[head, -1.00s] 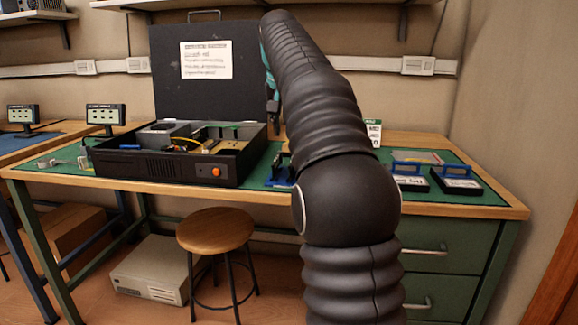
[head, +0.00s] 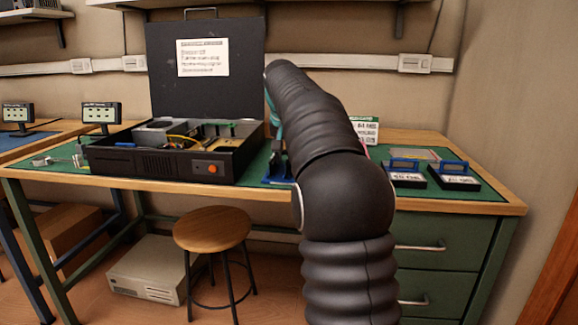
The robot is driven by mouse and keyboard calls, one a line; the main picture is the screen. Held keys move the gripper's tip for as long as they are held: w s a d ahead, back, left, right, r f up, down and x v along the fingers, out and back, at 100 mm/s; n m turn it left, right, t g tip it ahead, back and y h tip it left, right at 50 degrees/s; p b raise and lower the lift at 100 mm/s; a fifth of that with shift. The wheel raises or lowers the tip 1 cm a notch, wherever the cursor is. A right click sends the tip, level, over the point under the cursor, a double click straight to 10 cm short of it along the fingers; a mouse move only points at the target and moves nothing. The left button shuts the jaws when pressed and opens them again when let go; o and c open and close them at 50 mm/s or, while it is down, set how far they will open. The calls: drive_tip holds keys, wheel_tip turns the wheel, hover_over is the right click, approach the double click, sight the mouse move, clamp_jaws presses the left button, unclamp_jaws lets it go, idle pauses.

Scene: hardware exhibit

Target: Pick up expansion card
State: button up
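My black ribbed arm reaches from the bottom of the head view up over the green-topped workbench (head: 130,165). I cannot make out an expansion card for certain. The open black computer case (head: 150,165) stands left of the arm with its lid up, holding a grey box, yellow wires and a green part (head: 218,127).
Two black trays with blue handles, left (head: 404,177) and right (head: 454,178), sit on the bench at right. A small sign (head: 365,130) stands behind the arm. A wooden stool (head: 212,229) and a beige computer (head: 152,270) are below. Small display screens (head: 101,113) stand at left.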

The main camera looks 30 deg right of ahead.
drive_tip(key=x, duration=0.2)
drive_tip(key=shift+w+d+f, duration=0.1)
drive_tip(key=shift+f, duration=0.2)
clamp_jaws()
drive_tip(key=shift+r, duration=0.1)
